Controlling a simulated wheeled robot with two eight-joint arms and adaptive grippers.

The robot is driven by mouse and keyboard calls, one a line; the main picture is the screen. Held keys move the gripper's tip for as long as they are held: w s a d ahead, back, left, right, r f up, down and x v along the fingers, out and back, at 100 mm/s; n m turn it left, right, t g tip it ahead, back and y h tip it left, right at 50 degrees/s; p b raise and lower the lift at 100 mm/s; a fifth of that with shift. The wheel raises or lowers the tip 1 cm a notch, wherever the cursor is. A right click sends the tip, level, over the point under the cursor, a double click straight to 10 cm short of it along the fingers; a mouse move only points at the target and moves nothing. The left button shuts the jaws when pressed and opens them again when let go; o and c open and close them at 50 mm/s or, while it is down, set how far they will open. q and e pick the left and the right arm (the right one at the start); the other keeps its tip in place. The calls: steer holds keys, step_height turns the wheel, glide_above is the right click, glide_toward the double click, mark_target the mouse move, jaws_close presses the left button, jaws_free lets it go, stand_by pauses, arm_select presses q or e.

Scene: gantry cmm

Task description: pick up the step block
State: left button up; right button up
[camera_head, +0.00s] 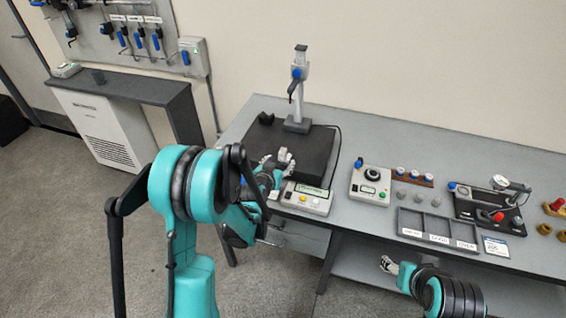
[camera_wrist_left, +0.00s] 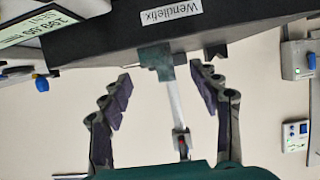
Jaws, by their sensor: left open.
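The step block (camera_head: 283,153) appears as a small grey piece on the black surface plate (camera_head: 318,145) in the head view. My left gripper (camera_head: 277,162) is over the plate's front edge, close to the block. In the wrist view the left gripper (camera_wrist_left: 160,95) is open, with nothing between its pads. My right gripper (camera_head: 387,264) is low in front of the bench; its finger opening is too small to judge.
A height gauge (camera_head: 299,85) stands at the plate's back, with a small black block (camera_head: 265,118) left of it. A display box (camera_head: 305,198) sits before the plate. A control box (camera_head: 370,186), a sorting tray (camera_head: 437,228) and a dial gauge fixture (camera_head: 490,210) are to the right.

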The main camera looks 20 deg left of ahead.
mark_target(284, 158)
arm_select(q)
steer(key=shift+x, duration=1.1)
steer(key=b+x, duration=0.1)
steer(key=x, duration=0.3)
steer(key=shift+w+d, duration=0.15)
steer(key=shift+w, duration=0.25)
steer(key=shift+s, duration=0.1)
steer(key=shift+c, duration=0.6)
jaws_close()
steer(key=shift+r, duration=0.1)
